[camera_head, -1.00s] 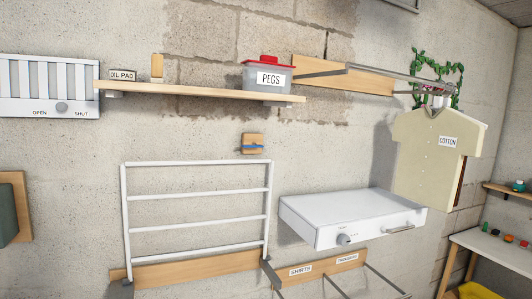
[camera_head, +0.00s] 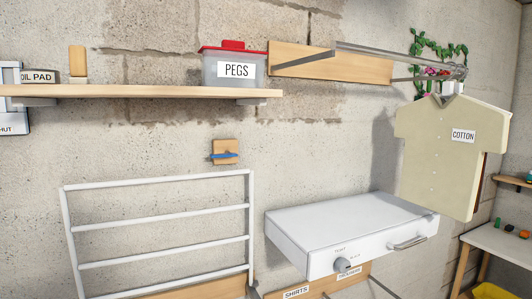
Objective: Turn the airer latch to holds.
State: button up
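The airer (camera_head: 160,213) is a white rack of bars standing up against the wall at the lower left, on a wooden board (camera_head: 205,288). Above its top right corner, a small wooden block with a blue bar is fixed to the wall; it looks like the latch (camera_head: 225,154). The blue bar lies about level across the block, tilted slightly. It is apart from the airer's top bar, with a small gap between. No lettering on the latch can be read. My gripper is not in view.
A wooden shelf (camera_head: 130,91) above holds a PEGS box (camera_head: 234,67) and an OIL PAD item (camera_head: 39,77). A white unit with a knob (camera_head: 350,228) juts out to the right. A COTTON shirt (camera_head: 450,160) hangs from a rail. Bare wall surrounds the latch.

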aim_at(227, 154)
jog(key=u, duration=0.05)
jog(key=i, duration=1.15)
jog(key=u, duration=0.55)
